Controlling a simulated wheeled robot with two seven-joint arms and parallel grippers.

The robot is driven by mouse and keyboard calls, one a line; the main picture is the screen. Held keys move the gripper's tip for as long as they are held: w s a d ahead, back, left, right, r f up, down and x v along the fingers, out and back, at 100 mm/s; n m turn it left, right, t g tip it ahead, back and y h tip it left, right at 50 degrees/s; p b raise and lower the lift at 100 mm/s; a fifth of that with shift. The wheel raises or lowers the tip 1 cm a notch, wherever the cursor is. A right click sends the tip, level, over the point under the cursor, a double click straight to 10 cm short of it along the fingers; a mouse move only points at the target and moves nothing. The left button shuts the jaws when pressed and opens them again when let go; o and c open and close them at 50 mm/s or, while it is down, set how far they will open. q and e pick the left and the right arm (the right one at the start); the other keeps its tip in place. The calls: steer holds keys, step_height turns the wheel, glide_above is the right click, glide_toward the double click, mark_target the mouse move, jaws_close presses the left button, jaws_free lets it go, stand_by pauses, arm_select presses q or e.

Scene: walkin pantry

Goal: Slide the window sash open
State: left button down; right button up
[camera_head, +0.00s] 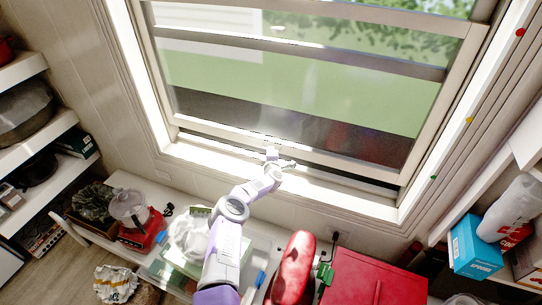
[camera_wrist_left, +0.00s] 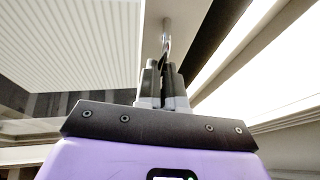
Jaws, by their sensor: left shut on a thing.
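The window sash (camera_head: 300,150) is a pale frame in the large window at the top of the head view. A dark strip shows between its bottom rail and the sill, widest toward the right, so the sash appears a little raised. My left gripper (camera_head: 274,154) reaches up to the middle of the bottom rail. The fingers hide most of the gripped part. My right gripper is not in view.
Below the window a counter holds a red-based blender (camera_head: 138,228), a clear bin (camera_head: 175,268), a long red object (camera_head: 292,270) and a red box (camera_head: 372,278). Shelves stand left and right; a blue box (camera_head: 474,246) sits at right. The space before the glass is clear.

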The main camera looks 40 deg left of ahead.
arm_select(q)
steer(key=shift+r, duration=0.75)
steer(key=shift+f, duration=0.1)
steer(key=c, duration=1.2)
jaws_free()
steer(key=shift+f, duration=0.2)
steer(key=shift+c, duration=0.2)
steer(key=shift+s+d, duration=0.1)
steer(key=p+v, duration=0.3)
steer(key=v, duration=0.4)
